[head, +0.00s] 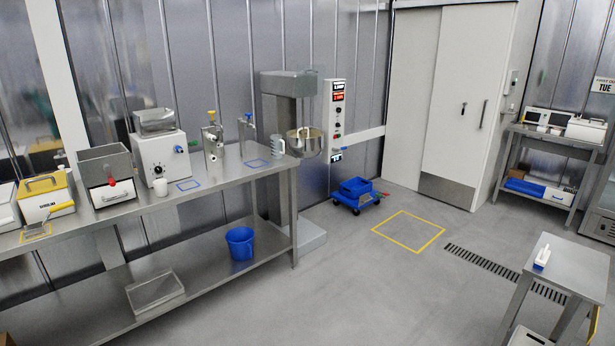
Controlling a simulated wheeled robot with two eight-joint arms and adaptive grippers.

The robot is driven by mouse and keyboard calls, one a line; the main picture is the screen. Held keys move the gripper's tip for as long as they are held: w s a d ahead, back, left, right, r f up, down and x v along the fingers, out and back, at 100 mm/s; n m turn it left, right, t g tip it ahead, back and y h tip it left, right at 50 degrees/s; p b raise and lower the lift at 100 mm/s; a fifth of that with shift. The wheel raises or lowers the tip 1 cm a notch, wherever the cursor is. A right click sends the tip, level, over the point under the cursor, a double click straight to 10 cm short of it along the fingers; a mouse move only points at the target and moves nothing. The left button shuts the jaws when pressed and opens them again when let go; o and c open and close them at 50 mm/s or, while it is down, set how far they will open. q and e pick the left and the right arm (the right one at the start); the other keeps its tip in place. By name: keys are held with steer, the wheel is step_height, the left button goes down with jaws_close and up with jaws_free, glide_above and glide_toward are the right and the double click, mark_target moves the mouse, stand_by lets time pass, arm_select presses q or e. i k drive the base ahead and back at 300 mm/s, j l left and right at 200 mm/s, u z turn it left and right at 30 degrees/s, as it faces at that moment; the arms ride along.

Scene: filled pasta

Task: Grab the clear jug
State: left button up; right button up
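A clear jug (277,146) with a handle stands at the right end of the long steel table (225,178). It is small in the head view, and I cannot make out whether it holds anything. A blue marked outline (257,163) lies on the tabletop just left of and in front of it. Neither of my grippers shows in the head view.
A large mixer (290,90) with a steel bowl stands just behind and right of the jug. Open floor with a yellow square (409,231) lies right of the table.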

mark_target(277, 142)
steer(key=i+l, duration=0.15)
steer(key=i, duration=2.9)
steer(key=j+u, duration=0.05)
steer(key=j, duration=0.1)
